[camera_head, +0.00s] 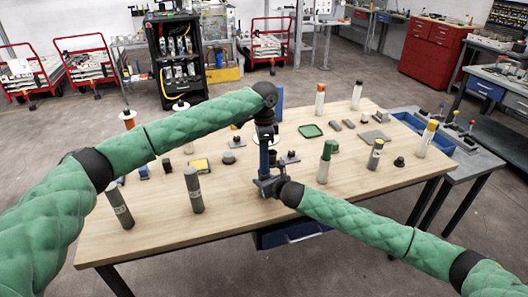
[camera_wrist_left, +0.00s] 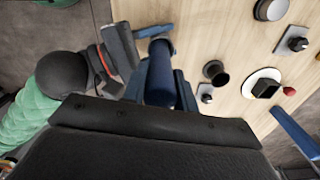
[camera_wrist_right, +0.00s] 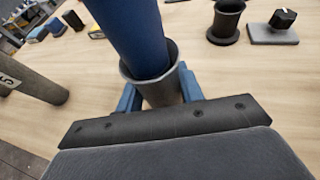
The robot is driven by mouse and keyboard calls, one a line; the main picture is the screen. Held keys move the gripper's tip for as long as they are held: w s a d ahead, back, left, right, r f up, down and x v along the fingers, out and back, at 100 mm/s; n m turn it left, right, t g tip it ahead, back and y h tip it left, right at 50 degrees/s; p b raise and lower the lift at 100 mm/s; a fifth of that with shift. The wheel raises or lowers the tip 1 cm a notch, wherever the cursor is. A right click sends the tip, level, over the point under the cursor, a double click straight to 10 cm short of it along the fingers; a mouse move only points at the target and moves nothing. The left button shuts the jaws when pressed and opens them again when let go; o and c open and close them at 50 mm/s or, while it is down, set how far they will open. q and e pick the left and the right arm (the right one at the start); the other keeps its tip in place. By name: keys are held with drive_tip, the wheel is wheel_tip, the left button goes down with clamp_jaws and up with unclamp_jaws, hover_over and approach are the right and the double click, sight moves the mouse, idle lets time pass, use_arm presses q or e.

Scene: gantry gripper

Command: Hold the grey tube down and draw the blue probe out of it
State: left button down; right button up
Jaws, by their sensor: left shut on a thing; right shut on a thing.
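The blue probe (camera_wrist_right: 135,35) stands in the mouth of the grey tube (camera_wrist_right: 162,92) in the right wrist view, and its lower end is hidden inside. The probe also shows between both grippers in the head view (camera_head: 263,158) and in the left wrist view (camera_wrist_left: 160,85). My left gripper (camera_head: 264,130) is shut on the probe from above. My right gripper (camera_head: 268,184) is low over the table, directly below the left one, and is shut on the grey tube. Its blue fingers (camera_wrist_right: 160,97) sit on both sides of the tube, just below the rim.
The wooden table (camera_head: 240,220) holds several other upright tubes, including two grey ones (camera_head: 194,190) at left and a green-topped one (camera_head: 326,162) at right. A black flared cup (camera_wrist_right: 227,20) and a knob on a plate (camera_wrist_right: 275,27) stand close behind. The front right tabletop is clear.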

use_arm(q)
drive_tip(key=shift+r, duration=0.5)
use_arm(e)
drive_tip(key=shift+f, duration=0.1)
use_arm(q)
drive_tip(key=shift+r, duration=0.1)
drive_tip(key=shift+r, duration=1.4)
drive_tip(key=shift+r, duration=0.1)
drive_tip(key=shift+r, duration=1.35)
drive_tip(key=shift+r, duration=0.1)
drive_tip(key=shift+r, duration=1.4)
use_arm(e)
drive_tip(key=o, duration=1.1)
drive_tip(key=shift+c, duration=0.2)
